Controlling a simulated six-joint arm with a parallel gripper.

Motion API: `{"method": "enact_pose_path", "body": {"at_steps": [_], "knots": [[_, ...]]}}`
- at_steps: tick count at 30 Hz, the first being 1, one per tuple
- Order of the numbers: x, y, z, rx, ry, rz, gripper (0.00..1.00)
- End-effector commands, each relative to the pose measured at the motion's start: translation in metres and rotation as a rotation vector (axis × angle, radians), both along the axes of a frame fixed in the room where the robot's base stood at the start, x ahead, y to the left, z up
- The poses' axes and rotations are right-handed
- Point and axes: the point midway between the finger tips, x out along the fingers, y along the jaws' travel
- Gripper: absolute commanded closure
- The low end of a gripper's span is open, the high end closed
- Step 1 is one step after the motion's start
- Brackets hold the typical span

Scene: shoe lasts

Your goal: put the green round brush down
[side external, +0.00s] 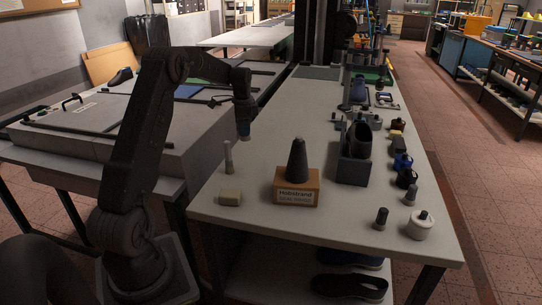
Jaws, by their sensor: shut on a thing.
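My gripper (243,112) hangs at the end of my arm, above the left part of the long grey table (330,225). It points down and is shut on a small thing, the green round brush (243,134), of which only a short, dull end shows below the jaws. Its green colour and bristles cannot be made out at this size. The held end is in the air, apart from the table top. A slim pale upright piece (228,157) stands just below and left of it in the picture.
A dark cone on a labelled wooden block (297,186) and a pale block (230,198) stand near the front. A dark holder (353,165) stands behind. Several bottles and a white tin (421,226) line the right edge. The front middle is clear.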

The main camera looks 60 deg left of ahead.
Motion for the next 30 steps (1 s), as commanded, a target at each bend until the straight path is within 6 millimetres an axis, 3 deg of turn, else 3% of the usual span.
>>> {"method": "enact_pose_path", "body": {"at_steps": [6, 12, 18, 25, 30], "knots": [[0.045, -0.023, -0.031, -0.001, 0.002, -0.004, 0.91], [0.074, -0.036, -0.049, 0.000, 0.000, -0.001, 0.91], [0.081, -0.040, -0.057, 0.000, 0.000, 0.000, 0.91], [0.080, -0.040, -0.087, -0.002, 0.002, 0.000, 0.91], [0.081, -0.040, -0.093, 0.000, -0.002, 0.000, 0.91]]}}
